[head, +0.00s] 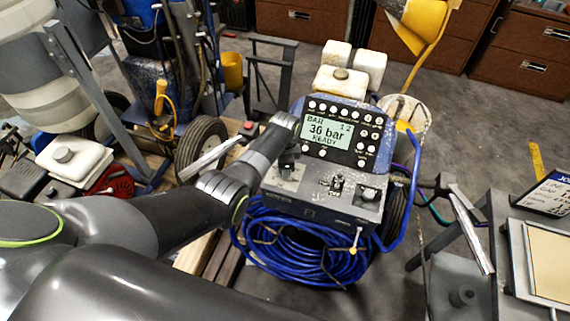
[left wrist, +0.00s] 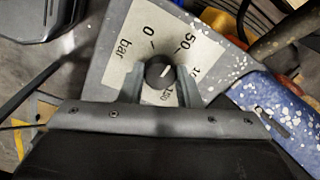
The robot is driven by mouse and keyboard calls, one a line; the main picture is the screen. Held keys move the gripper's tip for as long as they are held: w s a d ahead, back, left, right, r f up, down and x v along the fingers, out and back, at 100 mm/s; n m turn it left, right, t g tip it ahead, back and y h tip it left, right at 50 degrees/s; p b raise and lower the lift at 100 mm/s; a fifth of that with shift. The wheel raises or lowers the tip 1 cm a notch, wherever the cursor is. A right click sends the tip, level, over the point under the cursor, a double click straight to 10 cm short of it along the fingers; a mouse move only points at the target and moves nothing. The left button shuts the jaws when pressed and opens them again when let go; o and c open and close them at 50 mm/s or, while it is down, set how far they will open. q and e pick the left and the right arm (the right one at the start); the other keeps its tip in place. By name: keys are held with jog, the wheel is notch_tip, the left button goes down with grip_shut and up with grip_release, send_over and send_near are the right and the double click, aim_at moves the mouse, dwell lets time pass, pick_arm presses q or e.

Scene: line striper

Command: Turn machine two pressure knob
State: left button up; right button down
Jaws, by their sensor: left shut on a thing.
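The machine (head: 330,190) with a blue-grey body stands in the middle of the head view. Its display (head: 326,132) reads 36 bar and READY. In the left wrist view a round dark pressure knob (left wrist: 159,71) sits on a light dial plate (left wrist: 122,62) marked bar, 0, 50, and higher figures partly covered. A white pointer mark on the knob faces up and right. My left gripper (left wrist: 160,82) is shut on the knob, one finger on each side.
A coil of blue hose (head: 300,245) hangs below the panel. Another machine with a wheel (head: 201,147) stands to the left. A grey stand (head: 455,280) and a table with a board (head: 548,262) are at the right. Brown cabinets (head: 525,55) line the back.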

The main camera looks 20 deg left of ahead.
pick_arm(q)
jog(key=shift+w+r+m, duration=0.1)
jog(key=shift+m, duration=1)
jog(key=shift+p, duration=0.3)
jog(key=o, duration=1)
jog(key=shift+c, duration=0.2)
jog(key=shift+r, duration=0.35)
notch_tip(320, 180, up, 17)
jog(key=shift+s+f, duration=0.2)
jog(key=shift+s, duration=0.1)
